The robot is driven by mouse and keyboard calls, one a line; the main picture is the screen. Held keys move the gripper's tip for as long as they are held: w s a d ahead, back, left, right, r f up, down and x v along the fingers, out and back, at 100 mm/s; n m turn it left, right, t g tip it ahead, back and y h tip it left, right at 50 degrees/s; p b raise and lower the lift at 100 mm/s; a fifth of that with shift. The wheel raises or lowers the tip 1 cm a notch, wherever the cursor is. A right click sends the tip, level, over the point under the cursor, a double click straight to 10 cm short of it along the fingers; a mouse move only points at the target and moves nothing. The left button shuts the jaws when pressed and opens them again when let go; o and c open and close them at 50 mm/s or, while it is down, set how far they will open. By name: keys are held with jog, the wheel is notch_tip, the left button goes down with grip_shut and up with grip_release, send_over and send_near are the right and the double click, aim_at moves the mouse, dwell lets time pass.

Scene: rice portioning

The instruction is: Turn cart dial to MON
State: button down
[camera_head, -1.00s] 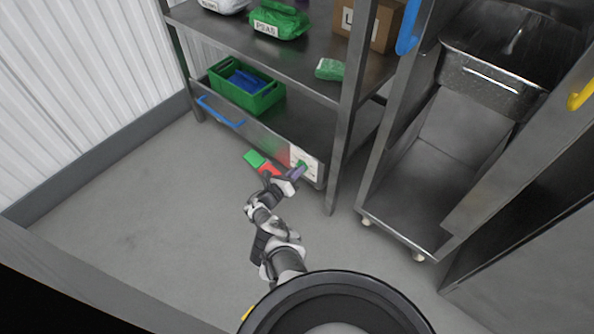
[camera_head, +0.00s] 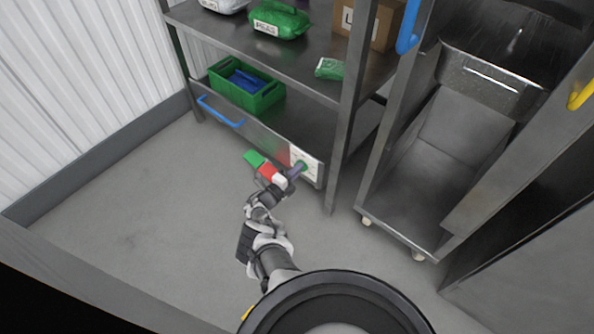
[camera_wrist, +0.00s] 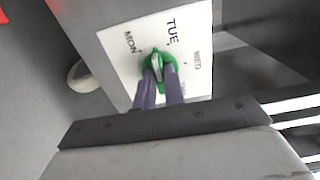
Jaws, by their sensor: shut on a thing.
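The cart dial is a green round knob with a raised grey grip (camera_wrist: 157,64) on a white plate (camera_wrist: 118,60). In the wrist view, MON is printed left of the knob, TUE above it and WED to its right; a further label at the lower right is partly hidden. The grip's upper end points up and slightly left, roughly between MON and TUE; the exact setting is hard to tell. My gripper (camera_wrist: 160,80) has its two purple fingers shut on the dial, one at each side of the grip. In the head view, my gripper (camera_head: 299,168) meets the plate (camera_head: 312,172).
The plate is on the front of the steel cart's lower shelf (camera_head: 270,133), near its right post. A green crate (camera_head: 262,104) with blue contents stands on that shelf, with a blue handle (camera_head: 222,112) in front. Open floor (camera_head: 130,220) lies left of my arm.

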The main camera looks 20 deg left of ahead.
jog(key=n, duration=0.6)
dwell(0.6)
jog(key=c, duration=1.5)
grip_release()
jog(key=shift+s, duration=0.1)
jog(key=p+v, duration=0.4)
jog(key=v, duration=0.9)
jog(key=shift+s+a, duration=0.1)
jog(key=shift+s, duration=0.25)
